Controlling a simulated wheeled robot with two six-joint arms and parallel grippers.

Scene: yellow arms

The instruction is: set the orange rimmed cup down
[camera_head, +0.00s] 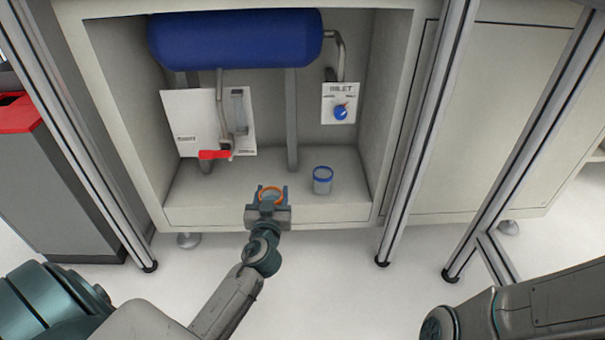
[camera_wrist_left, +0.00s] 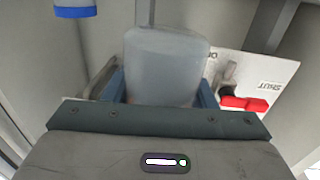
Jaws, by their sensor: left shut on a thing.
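The orange rimmed cup (camera_head: 271,193) is between the fingers of my left gripper (camera_head: 267,197), at the front edge of the cabinet shelf (camera_head: 240,205). In the left wrist view the cup (camera_wrist_left: 166,65) is a translucent grey body between the two blue fingers of my left gripper (camera_wrist_left: 160,88). The gripper is shut on it. I cannot tell whether the cup's base touches the shelf. My right arm shows at the lower right, but its gripper is out of view.
A blue rimmed cup (camera_head: 322,180) stands on the shelf to the right. A red-handled valve (camera_head: 214,154) hangs over the shelf at left. A blue tank (camera_head: 235,38) and a blue knob (camera_head: 341,113) are above. Metal posts (camera_head: 425,130) flank the cabinet.

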